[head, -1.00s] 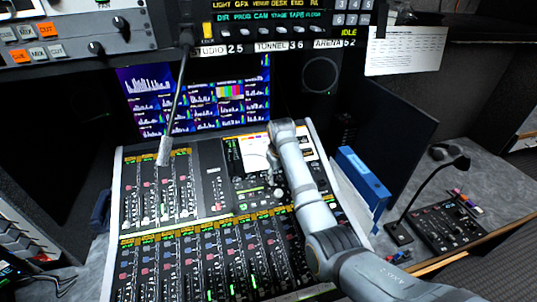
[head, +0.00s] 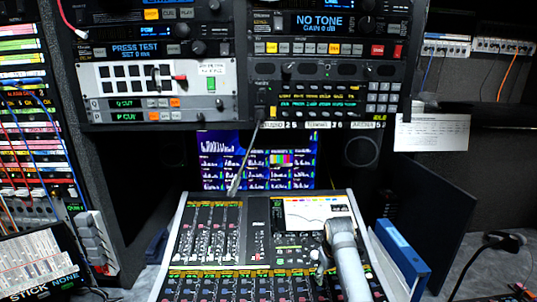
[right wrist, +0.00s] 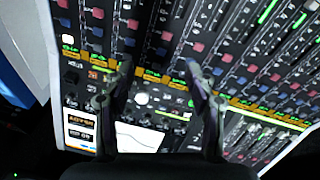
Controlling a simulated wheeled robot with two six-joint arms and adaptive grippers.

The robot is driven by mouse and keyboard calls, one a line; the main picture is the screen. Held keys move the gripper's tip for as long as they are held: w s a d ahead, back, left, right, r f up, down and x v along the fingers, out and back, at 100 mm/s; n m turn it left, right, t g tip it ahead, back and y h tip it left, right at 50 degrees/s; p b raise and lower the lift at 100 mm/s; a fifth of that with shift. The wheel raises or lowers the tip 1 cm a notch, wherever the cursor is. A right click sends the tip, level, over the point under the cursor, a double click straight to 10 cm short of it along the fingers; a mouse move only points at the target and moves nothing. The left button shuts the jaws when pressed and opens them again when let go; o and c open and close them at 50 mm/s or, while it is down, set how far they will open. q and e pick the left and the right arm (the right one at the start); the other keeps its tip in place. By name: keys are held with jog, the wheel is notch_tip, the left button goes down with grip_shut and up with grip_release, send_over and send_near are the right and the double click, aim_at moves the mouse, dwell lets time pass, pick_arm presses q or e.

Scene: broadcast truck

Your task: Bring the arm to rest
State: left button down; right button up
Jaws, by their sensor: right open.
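My right gripper (right wrist: 158,82) shows two dark fingers spread apart with nothing between them in the right wrist view. It hangs over the mixing console (head: 190,215), whose faders, buttons and screen lie behind the fingers. The wrist view does not show clear contact with the panel. In the head view my grey right arm rises from the bottom edge over the right part of the console, and its fingers are hard to make out there. My left arm and gripper are in no view.
A blue binder (head: 402,252) stands just right of the console, beside a dark panel (head: 440,225). Equipment racks (head: 325,62) fill the space above. A patch bay with cables is at left.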

jog(key=s+d+f+m, duration=0.1)
jog(key=s+d+f, duration=0.1)
jog(key=s+f, duration=0.45)
jog(key=s+d+f+m, duration=0.1)
jog(key=s+d+f, duration=0.2)
jog(key=s, duration=0.6)
jog(key=s+r+t, duration=0.1)
jog(key=s+r, duration=0.3)
jog(key=s, duration=1.3)
jog(key=s+d+f+m+g, duration=0.1)
jog(key=s+f, duration=0.1)
jog(key=f, duration=1.3)
jog(key=s+d+f, duration=0.1)
jog(key=d+f, duration=0.1)
jog(key=f, duration=1.3)
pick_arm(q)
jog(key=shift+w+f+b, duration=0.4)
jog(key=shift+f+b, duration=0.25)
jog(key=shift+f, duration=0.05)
pick_arm(e)
jog(key=s+f+g, duration=0.1)
jog(key=s+f, duration=1.3)
jog(key=s, duration=0.3)
jog(key=shift+s+d+f, duration=0.15)
jog(key=shift+s+d, duration=0.1)
